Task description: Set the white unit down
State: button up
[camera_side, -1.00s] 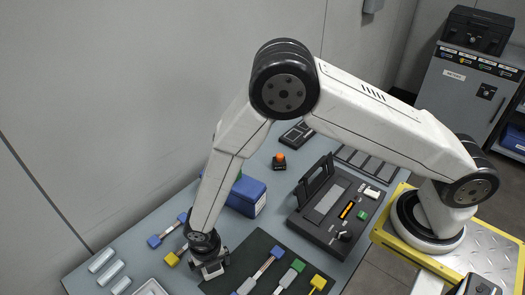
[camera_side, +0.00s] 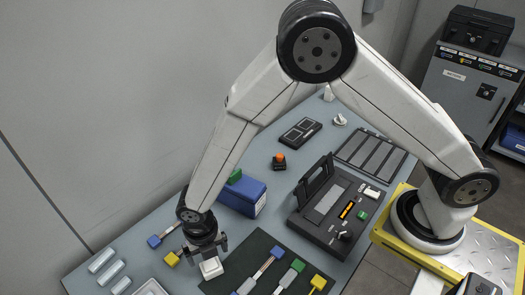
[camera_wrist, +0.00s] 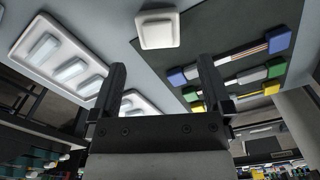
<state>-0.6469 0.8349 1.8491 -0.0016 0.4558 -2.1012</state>
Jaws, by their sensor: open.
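The white unit (camera_side: 211,268) is a small, square white block with rounded edges. It sits at the left corner of the dark mat (camera_side: 255,250); I cannot tell how much of it overlaps the mat. My gripper (camera_side: 207,250) is open and empty just above it, with a gap between. In the wrist view the white unit (camera_wrist: 158,29) lies flat beyond the fingertips of my gripper (camera_wrist: 160,68), apart from both fingers.
Cables with blue, green and yellow ends (camera_side: 290,278) lie on the mat. A blue box (camera_side: 243,196) stands behind my gripper. A dark splicer (camera_side: 333,211) is to the right. White tubes (camera_side: 108,271) lie at the left.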

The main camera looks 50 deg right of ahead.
aim_at(214, 261)
jog(key=shift+r, duration=2.95)
jog(key=s+d+r+m+t, duration=0.1)
jog(key=s+d+r+m, duration=0.1)
jog(key=d+m, duration=0.6)
jog(key=s+d+r+m, duration=0.2)
jog(key=d+r+m, duration=0.2)
jog(key=d+m, duration=0.5)
jog(key=s+d+r+m+t, duration=0.1)
jog(key=s+d+r+m, duration=0.1)
jog(key=d+m, duration=0.7)
jog(key=shift+s+r+m+t, duration=0.25)
jog(key=shift+r+m, duration=0.5)
jog(key=shift+m, duration=2.05)
jog(key=shift+w, duration=0.1)
